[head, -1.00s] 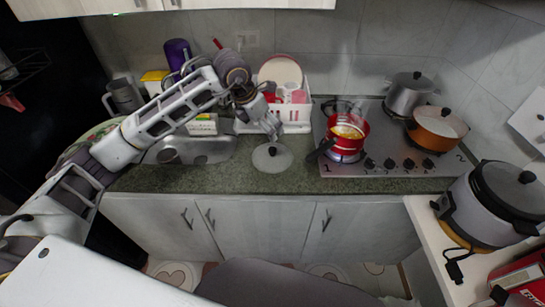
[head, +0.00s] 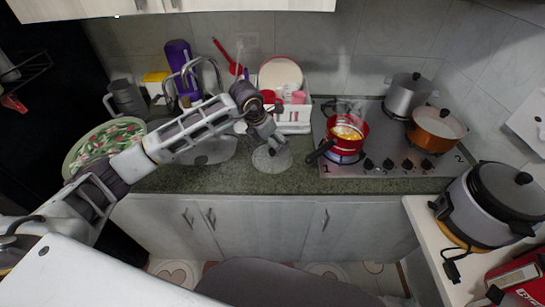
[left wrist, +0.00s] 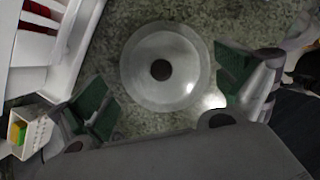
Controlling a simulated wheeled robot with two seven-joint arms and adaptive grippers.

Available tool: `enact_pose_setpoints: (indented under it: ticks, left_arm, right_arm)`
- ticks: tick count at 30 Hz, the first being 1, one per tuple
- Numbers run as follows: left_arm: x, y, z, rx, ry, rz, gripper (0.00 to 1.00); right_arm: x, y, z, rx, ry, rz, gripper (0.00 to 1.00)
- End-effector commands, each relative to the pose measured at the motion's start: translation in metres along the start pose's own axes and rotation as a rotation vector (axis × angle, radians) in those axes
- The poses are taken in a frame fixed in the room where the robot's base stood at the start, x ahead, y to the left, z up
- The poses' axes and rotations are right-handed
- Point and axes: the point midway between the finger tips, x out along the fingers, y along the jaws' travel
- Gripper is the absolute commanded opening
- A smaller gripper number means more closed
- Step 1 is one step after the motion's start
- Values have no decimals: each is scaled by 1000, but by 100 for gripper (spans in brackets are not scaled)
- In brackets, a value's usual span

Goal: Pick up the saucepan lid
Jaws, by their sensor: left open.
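The saucepan lid (head: 270,160) is a clear glass disc with a dark knob. It lies on the green speckled counter between the sink and the stove. In the left wrist view the lid (left wrist: 140,85) lies between and slightly beyond the two fingers, its knob in plain sight. My left gripper (head: 272,148) is over the lid, pointing down. In the left wrist view my left gripper (left wrist: 168,95) is open and empty, with green finger pads wide apart on both sides of the lid. My right gripper is not in view.
A red saucepan (head: 346,135) with food stands on the stove (head: 392,158), its handle pointing toward the lid. A white dish rack (head: 295,121) stands just behind the lid. The sink (head: 205,154) is to the left. A rice cooker (head: 493,205) stands at the right.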

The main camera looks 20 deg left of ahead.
Motion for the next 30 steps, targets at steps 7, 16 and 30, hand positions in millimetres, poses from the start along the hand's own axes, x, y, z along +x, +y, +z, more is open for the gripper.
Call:
enact_pose_setpoints:
  ticks: [7, 16, 30]
  left_arm:
    - [0, 0, 0, 0, 0, 0, 100]
    - [14, 0, -4, 0, 2, -1, 100]
    - [52, 1, -9, 1, -1, 0, 100]
  right_arm:
    - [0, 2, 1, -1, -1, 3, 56]
    - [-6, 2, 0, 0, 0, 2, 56]
    - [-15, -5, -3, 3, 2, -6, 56]
